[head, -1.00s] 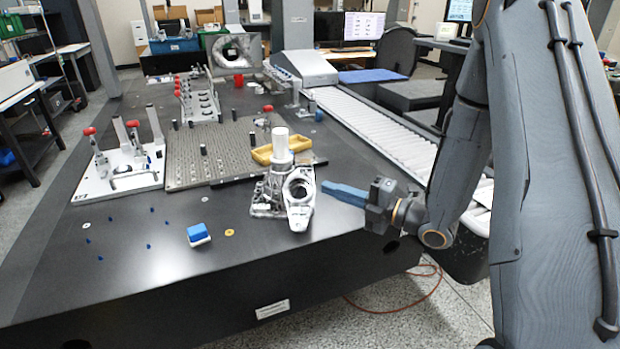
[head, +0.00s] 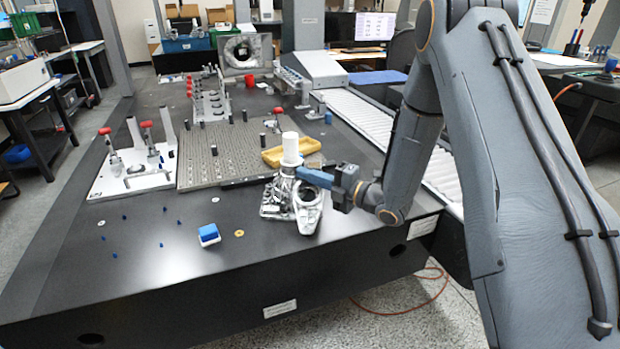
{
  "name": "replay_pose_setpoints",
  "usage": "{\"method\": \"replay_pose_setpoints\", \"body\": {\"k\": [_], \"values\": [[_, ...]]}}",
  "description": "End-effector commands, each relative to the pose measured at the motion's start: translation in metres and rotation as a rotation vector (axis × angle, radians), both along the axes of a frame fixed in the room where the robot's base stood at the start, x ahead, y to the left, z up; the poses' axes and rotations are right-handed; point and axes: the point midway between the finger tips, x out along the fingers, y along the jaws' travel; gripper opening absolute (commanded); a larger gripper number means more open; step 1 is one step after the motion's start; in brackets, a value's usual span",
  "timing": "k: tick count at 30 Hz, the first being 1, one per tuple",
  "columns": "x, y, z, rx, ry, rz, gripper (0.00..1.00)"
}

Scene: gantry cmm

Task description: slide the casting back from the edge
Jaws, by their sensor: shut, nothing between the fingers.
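The casting (head: 307,211) is a shiny silver metal part with a round opening, near the front edge of the dark table (head: 150,270). A white cylinder (head: 290,148) stands up at its back. My gripper (head: 300,174) is shut and empty, its blue fingers pointing left. The fingers overlap the upper part of the casting in the head view, just below the white cylinder. I cannot tell whether they touch the casting or are only in front of or above it.
A blue-and-white block (head: 209,235) sits to the left. A white fixture plate (head: 110,183) with red-tipped clamps stands farther left. A roller conveyor (head: 365,121) runs along the right.

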Motion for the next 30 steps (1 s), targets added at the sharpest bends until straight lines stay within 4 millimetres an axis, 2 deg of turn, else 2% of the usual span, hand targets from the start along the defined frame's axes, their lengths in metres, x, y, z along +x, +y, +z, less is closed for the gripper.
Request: {"method": "replay_pose_setpoints", "body": {"k": [10, 18, 30], "values": [[0.002, 0.000, 0.000, -0.001, -0.001, 0.000, 0.00], [0.021, 0.002, -0.001, -0.001, -0.002, 0.000, 0.00], [0.016, 0.002, 0.000, -0.001, 0.001, 0.000, 0.00]]}}
